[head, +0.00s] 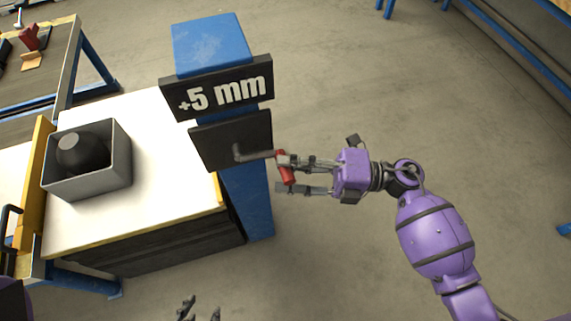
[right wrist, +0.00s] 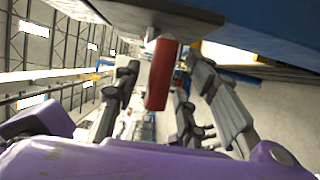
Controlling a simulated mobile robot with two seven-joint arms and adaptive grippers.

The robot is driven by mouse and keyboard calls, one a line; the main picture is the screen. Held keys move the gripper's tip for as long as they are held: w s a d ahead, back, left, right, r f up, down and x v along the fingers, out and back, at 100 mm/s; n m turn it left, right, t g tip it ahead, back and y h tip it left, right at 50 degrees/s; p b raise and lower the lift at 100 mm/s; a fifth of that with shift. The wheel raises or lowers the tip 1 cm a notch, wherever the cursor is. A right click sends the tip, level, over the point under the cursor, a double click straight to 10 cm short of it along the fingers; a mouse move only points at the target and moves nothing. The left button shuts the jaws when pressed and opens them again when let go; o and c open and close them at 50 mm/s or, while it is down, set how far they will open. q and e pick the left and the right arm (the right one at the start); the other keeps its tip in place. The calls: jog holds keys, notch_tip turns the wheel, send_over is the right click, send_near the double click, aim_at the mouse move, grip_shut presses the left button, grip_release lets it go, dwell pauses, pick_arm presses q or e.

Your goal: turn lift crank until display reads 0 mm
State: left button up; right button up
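The lift crank has a grey arm (head: 252,155) and a red handle (head: 286,168), on a dark plate on the blue column (head: 246,200). The display (head: 218,93) above it reads +5 mm. My right gripper (head: 286,174) is open, with the red handle between its fingers. In the right wrist view the handle (right wrist: 162,75) hangs between the spread fingers (right wrist: 168,110), with visible gaps on both sides. My left gripper (head: 200,311) shows only its fingertips at the bottom edge; they are apart, with nothing seen between them.
A white-topped bench (head: 150,195) stands left of the column, with a grey open box (head: 88,184) holding a dark round object (head: 82,153). A yellow rail (head: 35,180) runs along the bench's left side. The floor (head: 400,90) right of the column is clear.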

jog(key=shift+a, duration=0.5)
jog(key=shift+c, duration=0.4)
grip_shut()
jog(key=shift+w, duration=0.1)
